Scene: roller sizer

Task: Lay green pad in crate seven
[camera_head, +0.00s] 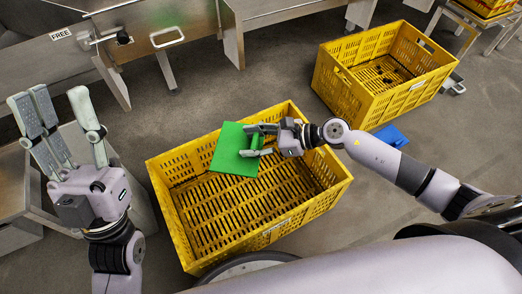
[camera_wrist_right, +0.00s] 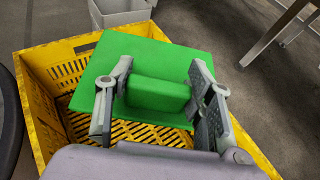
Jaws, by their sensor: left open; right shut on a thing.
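My right gripper (camera_head: 254,141) is shut on the pad's handle. My left gripper (camera_head: 68,122) is open and empty, left of the crate. No crate number is readable.
A second yellow crate (camera_head: 345,90) stands at the upper right with small dark items inside. A blue pad (camera_head: 391,136) lies on the floor in front of it. Metal benches (camera_head: 160,42), one marked FREE, line the back. Grey floor is clear between the crates.

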